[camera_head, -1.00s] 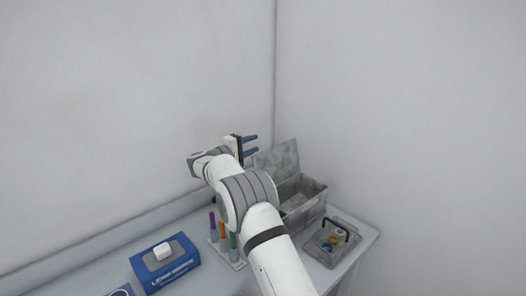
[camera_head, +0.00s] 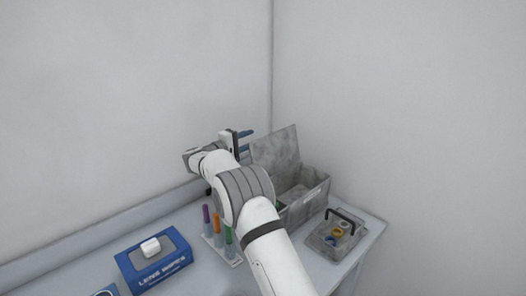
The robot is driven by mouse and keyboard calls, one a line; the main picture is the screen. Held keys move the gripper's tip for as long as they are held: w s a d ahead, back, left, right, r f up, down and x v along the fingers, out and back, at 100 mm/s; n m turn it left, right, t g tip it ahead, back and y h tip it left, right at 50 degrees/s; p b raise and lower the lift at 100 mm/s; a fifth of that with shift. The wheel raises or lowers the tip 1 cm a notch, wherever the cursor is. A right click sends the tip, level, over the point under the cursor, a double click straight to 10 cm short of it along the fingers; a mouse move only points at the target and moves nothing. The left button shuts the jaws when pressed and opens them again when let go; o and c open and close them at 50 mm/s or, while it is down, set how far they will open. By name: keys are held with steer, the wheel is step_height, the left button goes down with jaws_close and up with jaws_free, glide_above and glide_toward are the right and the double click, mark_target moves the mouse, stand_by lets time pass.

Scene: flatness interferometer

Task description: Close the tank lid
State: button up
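The tank (camera_head: 308,204) is a grey open box at the back right of the bench, in the corner. Its grey lid (camera_head: 276,150) stands raised at the tank's back left side, tilted up, so the tank's inside shows. My gripper (camera_head: 246,143) is to the left of the lid's upper part, with its blue fingers pointing right toward the lid. The two fingers appear apart with nothing between them. I cannot tell whether a fingertip touches the lid. My arm hides the tank's near left part.
A rack of coloured tubes (camera_head: 217,228) stands left of my arm. A blue lens wipes box (camera_head: 153,262) lies further left. A grey tray with a black handle and small rings (camera_head: 329,240) sits right of the tank. Walls close in behind and right.

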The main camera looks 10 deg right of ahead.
mark_target(263, 143)
steer(key=w+d+f, duration=0.1)
steer(key=d, duration=0.1)
steer(key=w+d+f, duration=0.1)
steer(key=w+d, duration=0.1)
steer(key=w+d+f, duration=0.1)
steer(key=d, duration=0.1)
steer(key=shift+w+d+f, duration=0.2)
steer(key=shift+w+f, duration=0.15)
steer(key=shift+c, duration=0.2)
jaws_close()
steer(key=shift+f, duration=0.1)
stand_by(0.3)
